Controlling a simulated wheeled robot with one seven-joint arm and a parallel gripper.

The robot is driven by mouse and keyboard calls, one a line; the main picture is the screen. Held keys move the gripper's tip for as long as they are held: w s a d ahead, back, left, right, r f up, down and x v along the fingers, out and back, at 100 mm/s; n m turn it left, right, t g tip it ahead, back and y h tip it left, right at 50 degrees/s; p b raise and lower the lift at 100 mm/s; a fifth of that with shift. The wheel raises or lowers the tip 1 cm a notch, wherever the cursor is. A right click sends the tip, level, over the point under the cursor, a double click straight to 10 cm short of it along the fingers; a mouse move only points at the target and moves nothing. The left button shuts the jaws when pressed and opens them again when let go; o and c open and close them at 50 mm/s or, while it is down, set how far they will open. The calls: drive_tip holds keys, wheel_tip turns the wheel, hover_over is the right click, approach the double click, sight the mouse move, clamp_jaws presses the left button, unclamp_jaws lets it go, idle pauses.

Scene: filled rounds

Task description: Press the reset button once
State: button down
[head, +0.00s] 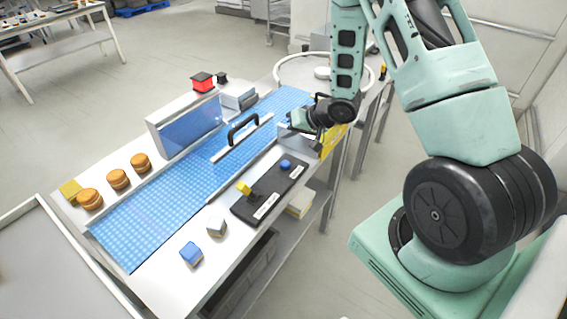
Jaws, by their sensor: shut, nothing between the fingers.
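A black control panel (262,207) lies on the near side of the workbench. It carries a round blue button (285,164) at its far end and a yellow lever or knob (244,189) nearer the front. White labels sit beside both, but their text is too small to read, so I cannot tell for certain which control is the reset. My gripper (290,123) is shut and empty. It is beyond the blue button, above a grey metal box, and apart from the button.
A blue conveyor belt (150,223) runs along the bench, with a black-handled clear guard (243,130) across it. The grey box (299,141) stands just beyond the panel. Several orange rounds (118,179) line the left side. Two small cubes (191,254) lie at the front.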

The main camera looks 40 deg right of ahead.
drive_tip(key=b, duration=0.7)
hover_over(288, 165)
wheel_tip(288, 165, down, 7)
drive_tip(key=shift+d+f, duration=0.1)
drive_tip(key=shift+f, duration=0.1)
drive_tip(key=shift+w+f, duration=0.1)
drive_tip(key=shift+f, duration=0.6)
drive_tip(key=shift+f+b, duration=0.15)
drive_tip(key=shift+b, duration=0.2)
idle(0.7)
drive_tip(key=shift+f, duration=0.25)
drive_tip(key=shift+f+b, duration=0.35)
drive_tip(key=shift+f, duration=0.15)
idle(0.7)
idle(0.3)
drive_tip(key=shift+r+p, duration=0.95)
